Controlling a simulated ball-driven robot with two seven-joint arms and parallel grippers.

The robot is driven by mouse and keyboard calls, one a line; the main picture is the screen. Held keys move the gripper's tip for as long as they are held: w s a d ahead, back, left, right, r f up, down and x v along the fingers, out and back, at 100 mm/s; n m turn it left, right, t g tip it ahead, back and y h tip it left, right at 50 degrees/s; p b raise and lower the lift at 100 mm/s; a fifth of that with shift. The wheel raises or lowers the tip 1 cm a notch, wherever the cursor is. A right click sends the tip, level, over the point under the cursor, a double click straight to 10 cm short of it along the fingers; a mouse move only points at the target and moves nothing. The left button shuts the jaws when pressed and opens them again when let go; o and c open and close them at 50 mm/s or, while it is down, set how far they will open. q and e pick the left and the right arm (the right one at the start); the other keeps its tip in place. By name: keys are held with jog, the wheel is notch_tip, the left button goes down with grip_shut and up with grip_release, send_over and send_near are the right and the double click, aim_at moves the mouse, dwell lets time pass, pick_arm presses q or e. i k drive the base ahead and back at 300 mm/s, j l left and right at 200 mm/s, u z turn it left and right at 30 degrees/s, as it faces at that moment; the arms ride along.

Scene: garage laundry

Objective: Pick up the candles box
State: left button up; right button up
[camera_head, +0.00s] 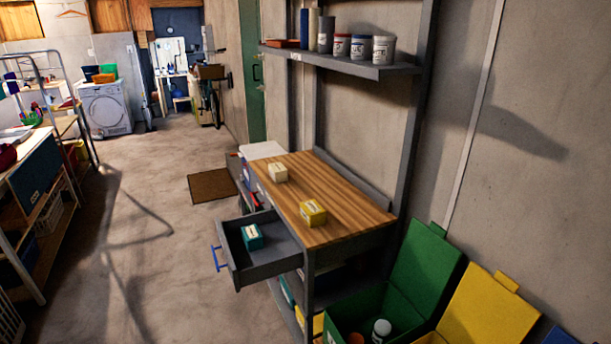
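Three small boxes are in the head view, and their labels are too small to read, so I cannot tell which one is the candles box. A cream box (278,172) lies on the wooden top (335,190) of the workbench, toward its far left. A yellow box (313,212) with a pale label lies near the front edge of the same top. A teal box (252,236) with a pale label sits inside the open grey drawer (270,267), which has a blue handle (219,258). Neither of my grippers is in view.
A green bin (424,268) with its lid up and a yellow bin (490,305) stand right of the workbench. A wall shelf (350,65) with cans hangs above it. The open drawer juts left over clear floor (160,220). A shelving unit (45,195) stands at left.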

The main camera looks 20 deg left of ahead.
aim_at(277, 173)
jog(key=j+z, duration=0.1)
jog(key=z, duration=0.3)
jog(key=i+j+z, duration=0.15)
jog(key=z, duration=0.25)
jog(key=j+z, duration=0.15)
jog(key=z, duration=0.25)
jog(key=j+z, duration=0.2)
jog(key=z, duration=0.25)
jog(key=j, duration=1.85)
jog(key=k+j, duration=0.15)
jog(key=j, duration=1.65)
